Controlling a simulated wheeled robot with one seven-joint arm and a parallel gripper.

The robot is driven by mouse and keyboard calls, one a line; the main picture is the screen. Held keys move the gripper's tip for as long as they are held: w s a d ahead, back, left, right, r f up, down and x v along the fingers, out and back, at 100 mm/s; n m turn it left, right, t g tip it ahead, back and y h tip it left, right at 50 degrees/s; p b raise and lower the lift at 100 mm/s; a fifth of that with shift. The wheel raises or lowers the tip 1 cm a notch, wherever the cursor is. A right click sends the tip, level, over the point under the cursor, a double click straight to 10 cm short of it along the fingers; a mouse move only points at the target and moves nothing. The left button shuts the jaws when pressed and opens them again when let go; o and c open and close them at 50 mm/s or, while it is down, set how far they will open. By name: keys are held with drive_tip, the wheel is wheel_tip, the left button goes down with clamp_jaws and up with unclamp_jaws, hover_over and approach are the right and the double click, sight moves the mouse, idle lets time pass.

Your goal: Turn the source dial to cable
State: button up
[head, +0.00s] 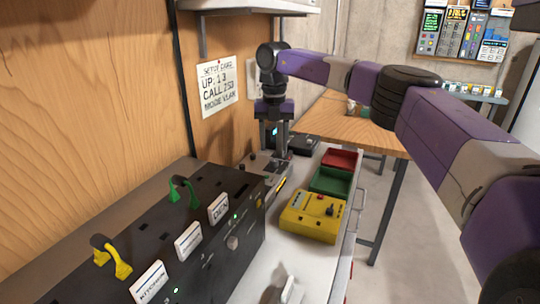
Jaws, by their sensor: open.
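My gripper (283,156) points down at the far end of the bench, over a small grey device (262,166) with a lit strip. The gripper is open; I see nothing held in it. The gripper hides part of that device, and I cannot tell whether the fingers touch it. No dial marked source or cable can be read from here.
The black panel carries a green handle (183,191), a yellow handle (111,258) and white labels. A yellow control box (311,216), a green tray (329,181) and a red tray (340,158) line the bench's right side. A wooden table (350,130) stands behind. A handwritten note (219,86) hangs on the wall.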

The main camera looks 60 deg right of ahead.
sight(274, 160)
drive_tip(key=shift+f, duration=2.55)
clamp_jaws()
